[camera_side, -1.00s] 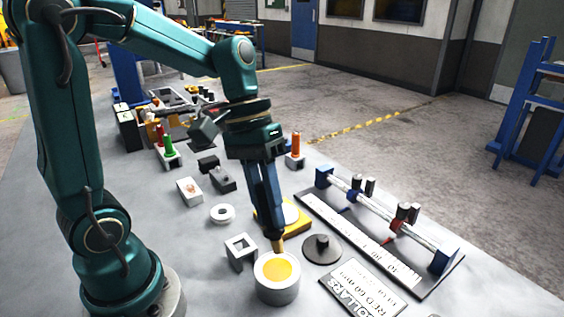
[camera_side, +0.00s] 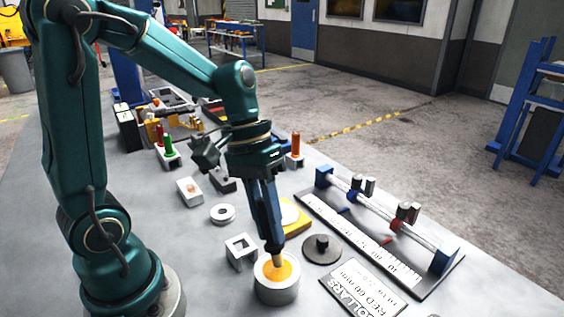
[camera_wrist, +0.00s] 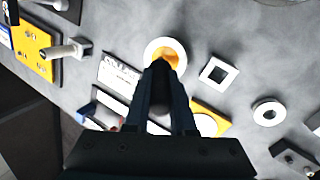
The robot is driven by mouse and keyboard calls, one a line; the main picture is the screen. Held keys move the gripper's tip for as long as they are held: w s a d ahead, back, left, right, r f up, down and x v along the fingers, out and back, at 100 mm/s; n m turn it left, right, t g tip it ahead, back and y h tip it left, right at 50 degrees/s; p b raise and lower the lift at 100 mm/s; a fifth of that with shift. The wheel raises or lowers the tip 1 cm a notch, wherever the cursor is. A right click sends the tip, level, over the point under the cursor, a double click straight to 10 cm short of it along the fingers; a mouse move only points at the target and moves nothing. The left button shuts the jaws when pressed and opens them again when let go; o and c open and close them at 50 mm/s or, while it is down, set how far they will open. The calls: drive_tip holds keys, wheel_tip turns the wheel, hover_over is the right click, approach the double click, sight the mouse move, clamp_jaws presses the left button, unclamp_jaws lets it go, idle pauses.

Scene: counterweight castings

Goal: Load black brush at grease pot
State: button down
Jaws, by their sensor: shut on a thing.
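My gripper (camera_side: 270,232) is shut on the black brush (camera_side: 274,247) and points down over the grease pot. The brush's tan bristles (camera_side: 277,259) reach inside the rim and appear to meet the orange-yellow grease; exact depth is hard to tell. The grease pot (camera_side: 277,292) is a round, light grey, open cup standing upright on the table. In the wrist view, the pot (camera_wrist: 149,50) lies just beyond my gripper (camera_wrist: 165,90), with the dark brush (camera_wrist: 158,74) between the fingers, hiding part of the grease.
A dark round lid with a knob (camera_side: 322,250) lies right of the pot, near a lettered plate (camera_side: 362,287). A white square frame (camera_side: 231,252) stands close left. A long ruler rack (camera_side: 350,232) stands at right. The front-left table is clear.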

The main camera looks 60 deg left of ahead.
drive_tip(key=shift+f, duration=0.65)
idle(1.4)
drive_tip(key=shift+r, duration=3.6)
